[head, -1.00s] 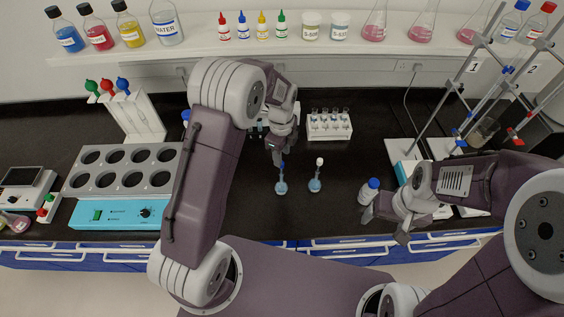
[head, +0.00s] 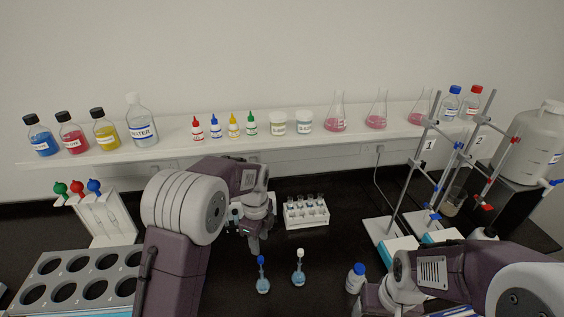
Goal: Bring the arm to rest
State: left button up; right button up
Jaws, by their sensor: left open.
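My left gripper (head: 255,244) hangs over the dark bench, fingers down, open, with nothing seen in it. It is left of the white tube rack (head: 306,218) and behind two small flasks of blue liquid. One flask (head: 263,284) has a blue top, the other (head: 298,279) a white top. My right gripper (head: 370,302) is low at the bottom edge, beside a white bottle with a blue cap (head: 356,278). Its fingers are partly cut off, so I cannot tell whether they are open or touch the bottle.
A grey block with round holes (head: 78,277) and a pipette stand (head: 100,215) are at left. Two clamp stands, marked 1 (head: 414,180) and 2 (head: 466,185), are at right. A white shelf (head: 180,145) with bottles and flasks runs along the back. Bare bench lies around the flasks.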

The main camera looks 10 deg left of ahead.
pick_arm(q)
jog(key=b, duration=0.1)
jog(key=a+b, duration=0.1)
jog(key=b, duration=0.1)
jog(key=shift+w+a+f+t, duration=0.1)
jog(key=shift+w+f+t, duration=0.1)
jog(key=shift+t, duration=0.1)
jog(key=s+a+f+n+b, duration=0.1)
jog(key=s+f+n, duration=0.3)
jog(key=s+n, duration=0.5)
jog(key=s+a+f+n+b, duration=0.2)
jog(key=s+f+n+b, duration=0.2)
jog(key=s+n, duration=0.5)
jog(key=f+n, duration=0.1)
jog(key=n, duration=0.2)
jog(key=shift+a, duration=0.25)
